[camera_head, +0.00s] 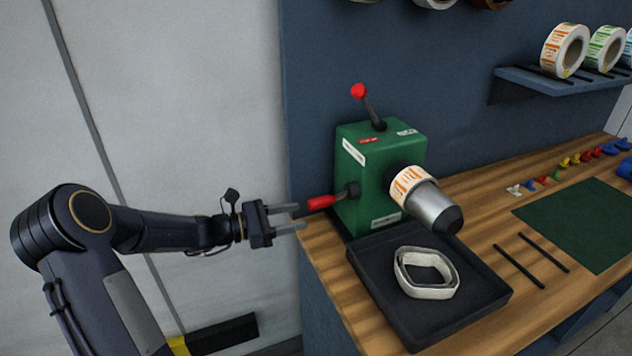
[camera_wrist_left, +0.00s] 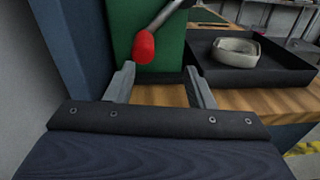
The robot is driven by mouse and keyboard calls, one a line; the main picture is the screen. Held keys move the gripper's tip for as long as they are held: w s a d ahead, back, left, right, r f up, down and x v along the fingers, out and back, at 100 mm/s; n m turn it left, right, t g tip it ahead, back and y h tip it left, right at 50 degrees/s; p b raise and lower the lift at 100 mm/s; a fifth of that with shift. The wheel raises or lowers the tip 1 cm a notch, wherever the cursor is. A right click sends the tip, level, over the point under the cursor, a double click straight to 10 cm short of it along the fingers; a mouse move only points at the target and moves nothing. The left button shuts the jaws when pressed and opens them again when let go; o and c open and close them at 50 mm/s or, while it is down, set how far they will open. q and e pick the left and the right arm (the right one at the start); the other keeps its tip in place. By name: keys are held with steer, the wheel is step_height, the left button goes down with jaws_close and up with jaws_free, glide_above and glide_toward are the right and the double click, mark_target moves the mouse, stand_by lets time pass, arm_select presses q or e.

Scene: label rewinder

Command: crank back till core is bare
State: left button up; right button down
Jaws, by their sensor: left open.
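The green rewinder (camera_head: 375,175) stands at the left end of the wooden bench. A lever with a red knob (camera_head: 358,91) rises from its top. A crank with a red handle (camera_head: 321,202) sticks out on its left side. A roll with orange-printed labels (camera_head: 411,186) sits on the metal core (camera_head: 432,207) at its front. My left gripper (camera_head: 292,219) is open and empty, just left of the red handle. In the left wrist view the red handle (camera_wrist_left: 144,47) lies beyond the fingertips, between them and nearer the left finger. My right gripper is out of view.
A black tray (camera_head: 490,291) below the core holds a loose coil of pale strip (camera_head: 425,274). Two black rods (camera_head: 518,267), a green mat (camera_head: 585,225) and several small coloured pieces (camera_head: 565,162) lie to the right. Label rolls (camera_head: 565,50) stand on a wall shelf (camera_head: 545,83).

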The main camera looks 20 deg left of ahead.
mark_target(315, 204)
arm_select(q)
steer(key=shift+w+a+r+n+t, duration=0.2)
steer(key=shift+w+a+n+t, duration=0.3)
steer(key=shift+a+n, duration=0.35)
steer(key=x, duration=0.7)
steer(key=shift+w+d+f, duration=0.1)
steer(key=shift+w+f, duration=0.05)
steer(key=shift+w, duration=0.1)
jaws_close()
